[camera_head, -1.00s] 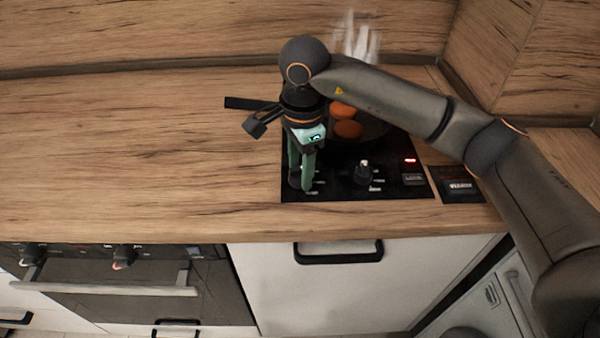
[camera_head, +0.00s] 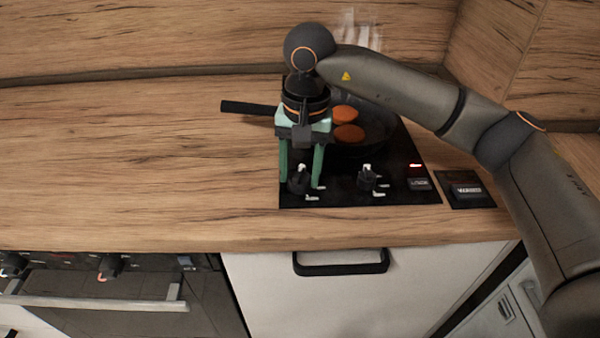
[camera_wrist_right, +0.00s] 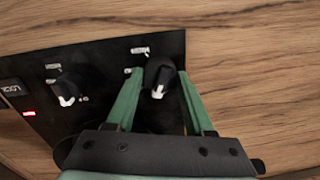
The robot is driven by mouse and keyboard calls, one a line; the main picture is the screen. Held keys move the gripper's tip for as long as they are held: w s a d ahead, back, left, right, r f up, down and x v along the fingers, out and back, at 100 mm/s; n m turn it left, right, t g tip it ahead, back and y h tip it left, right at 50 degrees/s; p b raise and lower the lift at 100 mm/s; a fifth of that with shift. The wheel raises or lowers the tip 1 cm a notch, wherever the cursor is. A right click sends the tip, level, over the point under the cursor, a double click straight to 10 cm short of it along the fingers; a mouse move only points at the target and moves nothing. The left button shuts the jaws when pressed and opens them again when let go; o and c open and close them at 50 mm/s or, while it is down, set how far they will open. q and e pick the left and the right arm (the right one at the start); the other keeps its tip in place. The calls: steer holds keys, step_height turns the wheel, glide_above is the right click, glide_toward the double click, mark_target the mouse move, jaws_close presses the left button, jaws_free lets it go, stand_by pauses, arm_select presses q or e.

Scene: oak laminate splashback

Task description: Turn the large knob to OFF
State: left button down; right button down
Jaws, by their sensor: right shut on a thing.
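The large knob (camera_head: 299,181) is black with a white pointer mark and sits at the front left of the black hob panel (camera_head: 342,192). My right gripper (camera_head: 301,179) comes down over it from above, its green fingers one on each side, shut on the knob. In the right wrist view the knob (camera_wrist_right: 159,78) stands between the fingertips (camera_wrist_right: 160,76), its white mark facing the palm. White label marks lie beside the knob; their text is too small to read. My left gripper is not in view.
A second black knob (camera_head: 367,178) stands to the right, with a red light (camera_head: 415,166) beyond it. A dark pan (camera_head: 375,130) with orange round pieces sits behind, its handle (camera_head: 248,108) pointing left. The wooden counter (camera_head: 130,160) is clear on the left.

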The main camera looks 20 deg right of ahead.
mark_target(304, 176)
steer(key=shift+n, duration=2.2)
steer(key=shift+c, duration=1.4)
jaws_free()
steer(key=shift+b, duration=0.3)
steer(key=shift+r, duration=0.15)
step_height(304, 176, up, 12)
steer(key=p, duration=0.1)
steer(key=shift+d+r+p, duration=0.15)
steer(key=shift+d+p, duration=0.15)
steer(key=shift+d, duration=0.05)
